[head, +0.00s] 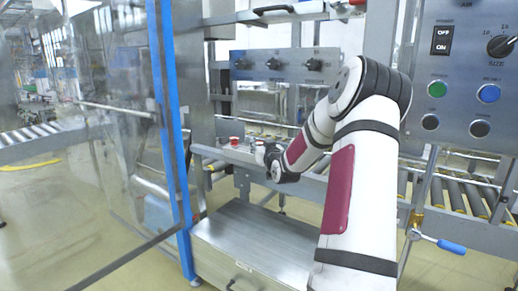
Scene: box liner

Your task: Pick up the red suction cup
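A small red suction cup (234,141) sits on the grey ledge of the machine, near the middle of the head view.
A clear panel with a blue-edged frame (170,130) stands left of the ledge. A metal cabinet (255,240) is below. A control panel (465,75) and roller conveyor (460,195) are at the right. A blue-handled lever (450,246) sticks out at the lower right.

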